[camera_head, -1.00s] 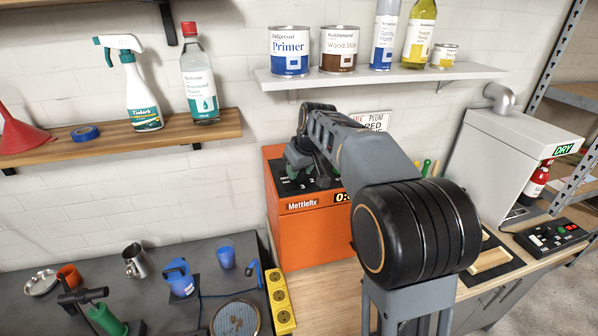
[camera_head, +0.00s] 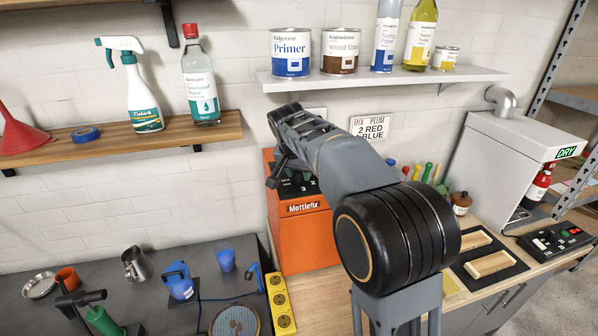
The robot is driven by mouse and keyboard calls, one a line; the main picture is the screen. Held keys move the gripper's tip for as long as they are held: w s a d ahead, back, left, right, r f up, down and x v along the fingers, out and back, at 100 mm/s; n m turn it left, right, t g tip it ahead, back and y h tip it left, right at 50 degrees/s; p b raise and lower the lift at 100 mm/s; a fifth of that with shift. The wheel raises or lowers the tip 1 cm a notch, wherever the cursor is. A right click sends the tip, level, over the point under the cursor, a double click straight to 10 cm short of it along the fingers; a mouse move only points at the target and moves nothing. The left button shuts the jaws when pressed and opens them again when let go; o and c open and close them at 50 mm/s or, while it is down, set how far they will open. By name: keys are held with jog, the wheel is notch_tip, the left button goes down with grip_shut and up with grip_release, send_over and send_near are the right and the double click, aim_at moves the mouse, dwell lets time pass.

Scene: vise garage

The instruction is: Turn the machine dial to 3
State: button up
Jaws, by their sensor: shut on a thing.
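My gripper (camera_head: 274,177) is at the left side of this panel, seen small and dark at the far end of my arm. It is shut on the machine's dial as far as I can tell. The dial itself is hidden by my arm and gripper, so the number it points to cannot be read. My arm also covers the right part of the machine's front, including its display.
A shelf with cans and bottles (camera_head: 385,77) hangs above my arm. A wooden shelf (camera_head: 95,147) is at the left. A grey dryer (camera_head: 497,160) and a button box (camera_head: 553,239) are at the right.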

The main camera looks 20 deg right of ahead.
jog(key=m, duration=0.2)
jog(key=m+g+h, duration=0.1)
jog(key=m, duration=0.1)
jog(key=shift+w+a+m+g, duration=0.1)
jog(key=shift+m+g, duration=0.2)
jog(key=m+g+p, duration=0.1)
jog(key=m, duration=0.2)
jog(key=shift+m+h+p, duration=0.3)
jog(key=shift+m, duration=0.1)
jog(key=m+g+p, duration=0.1)
jog(key=m+g, duration=0.1)
jog(key=m, duration=0.2)
jog(key=shift+w, duration=0.1)
jog(key=shift+m+g, duration=0.6)
jog(key=shift+m, duration=1.5)
jog(key=o, duration=0.9)
